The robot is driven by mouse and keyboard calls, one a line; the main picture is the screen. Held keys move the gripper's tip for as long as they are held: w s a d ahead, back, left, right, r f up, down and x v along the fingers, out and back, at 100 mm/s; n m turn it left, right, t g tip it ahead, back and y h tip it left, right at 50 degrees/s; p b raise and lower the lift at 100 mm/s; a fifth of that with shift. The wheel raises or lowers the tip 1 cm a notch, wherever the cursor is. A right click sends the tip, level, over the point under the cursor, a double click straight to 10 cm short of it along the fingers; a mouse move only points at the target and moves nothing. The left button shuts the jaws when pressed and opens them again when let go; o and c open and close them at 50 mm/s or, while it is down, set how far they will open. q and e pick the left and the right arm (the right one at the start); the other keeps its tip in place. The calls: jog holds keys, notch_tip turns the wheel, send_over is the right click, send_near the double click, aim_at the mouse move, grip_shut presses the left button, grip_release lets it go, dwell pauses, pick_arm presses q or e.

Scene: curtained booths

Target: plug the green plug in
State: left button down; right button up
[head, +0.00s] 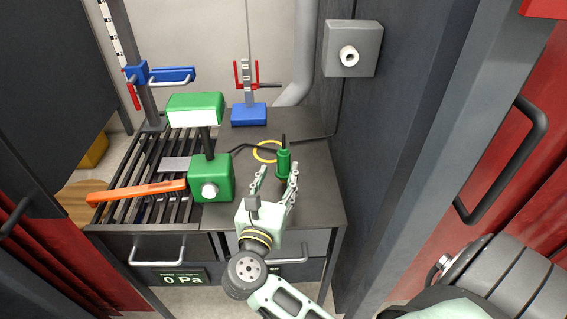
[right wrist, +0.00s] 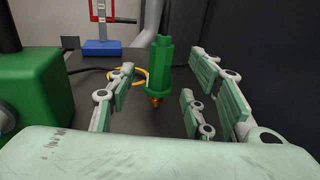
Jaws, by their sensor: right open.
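The green plug (head: 284,163) is upright on or just above the dark bench top, with a black stalk at its top. In the right wrist view the plug (right wrist: 159,65) has a brass-coloured tip pointing down. My right gripper (head: 277,174) is open, its fingers reaching toward the plug from the front. The plug appears between the fingers in the right wrist view; I cannot tell whether they touch it. My left gripper is not in view.
A green device (head: 210,178) with a round white fitting stands left of the gripper. A yellow ring (head: 258,145) and a black cable lie behind the plug. A blue-based stand (head: 248,115) is at the back. An orange-handled brush (head: 135,193) lies on the slatted rack.

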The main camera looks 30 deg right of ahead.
aim_at(282, 164)
jog(key=p+x, duration=0.2)
jog(key=x, duration=0.3)
jog(key=shift+w+d, duration=0.2)
jog(key=shift+d, duration=0.1)
jog(key=shift+w+d, duration=0.15)
jog(key=shift+w, duration=0.05)
jog(key=shift+c, duration=0.5)
grip_shut()
